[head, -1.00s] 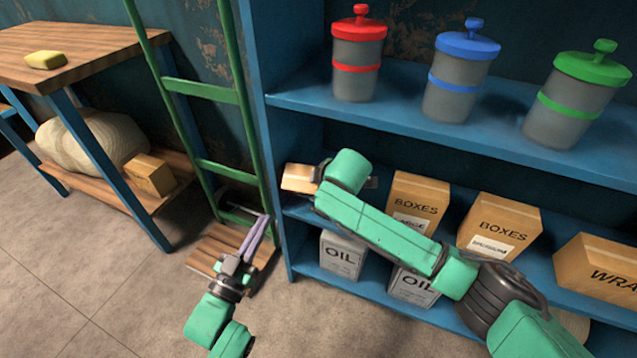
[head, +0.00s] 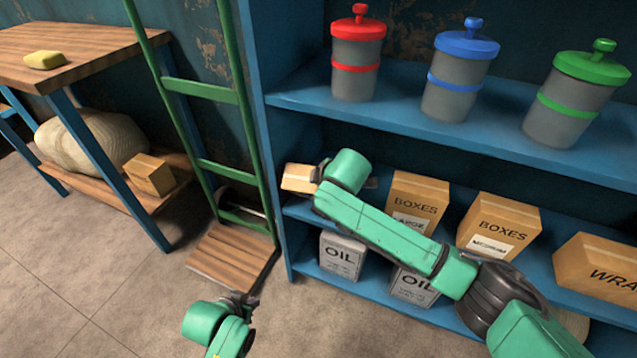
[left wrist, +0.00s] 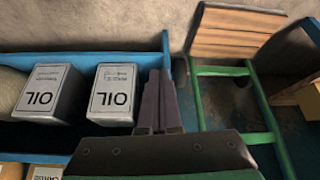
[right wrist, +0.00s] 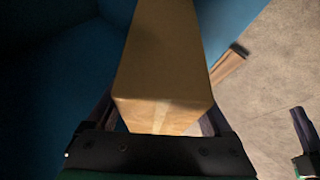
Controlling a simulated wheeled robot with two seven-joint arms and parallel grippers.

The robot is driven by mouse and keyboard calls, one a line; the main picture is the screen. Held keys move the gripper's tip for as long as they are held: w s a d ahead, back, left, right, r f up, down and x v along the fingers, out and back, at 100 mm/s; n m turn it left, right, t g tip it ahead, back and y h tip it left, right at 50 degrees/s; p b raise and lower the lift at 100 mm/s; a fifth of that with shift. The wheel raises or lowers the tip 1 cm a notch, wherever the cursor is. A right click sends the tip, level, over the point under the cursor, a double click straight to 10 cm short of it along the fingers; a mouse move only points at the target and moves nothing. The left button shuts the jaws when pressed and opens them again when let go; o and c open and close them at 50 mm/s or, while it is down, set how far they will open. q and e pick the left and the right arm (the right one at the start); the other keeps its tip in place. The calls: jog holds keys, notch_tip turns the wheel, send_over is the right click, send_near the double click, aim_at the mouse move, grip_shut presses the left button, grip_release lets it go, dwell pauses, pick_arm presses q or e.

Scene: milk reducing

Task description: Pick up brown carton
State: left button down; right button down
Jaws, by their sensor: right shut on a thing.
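The brown carton (head: 298,178) shows at the left end of the middle shelf in the head view, partly hidden by my right wrist. In the right wrist view the carton (right wrist: 165,65) fills the space between the fingers. My right gripper (right wrist: 160,115) is shut on it, one finger along each side. I cannot tell whether the carton touches the shelf. My left gripper (left wrist: 158,85) is shut and empty, its fingers together, low in front of the shelf and hand truck. In the head view the left gripper is mostly hidden behind its own arm.
The blue shelf (head: 400,125) holds lidded canisters above, BOXES cartons (head: 497,228) in the middle and OIL cans (head: 342,256) below. A green hand truck (head: 232,258) with a wooden plate stands left of it. A wooden table (head: 80,45) is farther left. Floor in front is clear.

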jog(key=shift+s+d+f, duration=0.1)
jog(key=shift+s+f, duration=0.1)
jog(key=shift+f, duration=0.25)
pick_arm(q)
jog(key=s+f+g, duration=0.2)
jog(key=s+g, duration=0.2)
jog(key=s, duration=0.3)
jog(key=shift+s+a, duration=0.15)
jog(key=shift+a, duration=0.25)
pick_arm(e)
jog(key=shift+r, duration=0.1)
pick_arm(q)
jog(key=shift+f, duration=0.1)
